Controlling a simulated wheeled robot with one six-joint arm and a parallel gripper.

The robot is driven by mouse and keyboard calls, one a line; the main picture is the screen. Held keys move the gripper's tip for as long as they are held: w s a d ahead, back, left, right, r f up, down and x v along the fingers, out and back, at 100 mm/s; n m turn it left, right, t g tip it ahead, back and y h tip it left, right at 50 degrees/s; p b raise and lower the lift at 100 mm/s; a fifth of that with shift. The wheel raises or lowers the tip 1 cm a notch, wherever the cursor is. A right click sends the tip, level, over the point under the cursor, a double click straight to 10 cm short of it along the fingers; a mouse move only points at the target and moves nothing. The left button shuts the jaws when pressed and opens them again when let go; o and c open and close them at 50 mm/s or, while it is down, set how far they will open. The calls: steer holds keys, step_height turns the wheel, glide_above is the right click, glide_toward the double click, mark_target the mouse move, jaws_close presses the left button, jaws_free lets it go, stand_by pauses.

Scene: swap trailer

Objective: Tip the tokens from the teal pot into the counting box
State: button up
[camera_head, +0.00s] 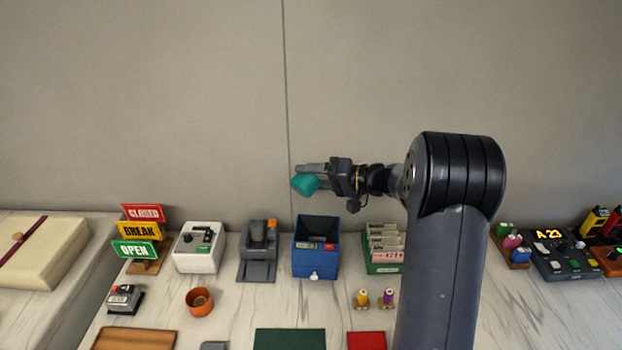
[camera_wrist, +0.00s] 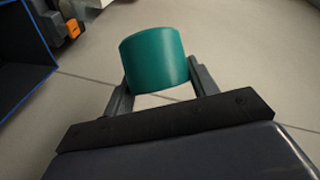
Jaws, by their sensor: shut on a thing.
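The teal pot (camera_head: 305,184) is held tilted in the air by my gripper (camera_head: 312,175), above the blue counting box in the head view. In the wrist view the teal pot (camera_wrist: 154,59) sits between the two fingers of my gripper (camera_wrist: 160,82), which are shut on it. I cannot see into the pot, and no tokens show. A blue box edge (camera_wrist: 28,82) shows at the left of the wrist view.
A grey device (camera_head: 258,250) stands left of the box and a green card rack (camera_head: 384,248) right of it. An orange pot (camera_head: 200,302), a white device (camera_head: 199,247) and a sign stand (camera_head: 143,266) are farther left.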

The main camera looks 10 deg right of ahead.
mark_target(299, 176)
steer(key=shift+s+a+r+n+h+p, duration=0.2)
steer(key=shift+a+r+n+h+p, duration=0.15)
steer(key=shift+r+n+h+p, duration=0.45)
steer(key=n+h, duration=0.1)
steer(key=a+r+n+h+p, duration=0.1)
steer(key=n, duration=0.1)
steer(key=shift+s, duration=0.35)
steer(key=shift+f+n+t+b, duration=0.3)
steer(key=shift+f+b, duration=0.25)
steer(key=shift+b, duration=0.3)
steer(key=n+h+b, duration=0.1)
steer(key=b, duration=0.1)
steer(key=a+h+b, duration=0.1)
steer(key=b, duration=0.2)
steer(key=shift+s+r+n+t+b, duration=0.2)
steer(key=shift+s+n+t+b, duration=0.1)
steer(key=shift+s+n, duration=0.1)
steer(key=shift+s+a+r+n+t+h+b, duration=0.15)
steer(key=shift+a+r+n+t+h+b, duration=0.3)
steer(key=shift+b, duration=0.55)
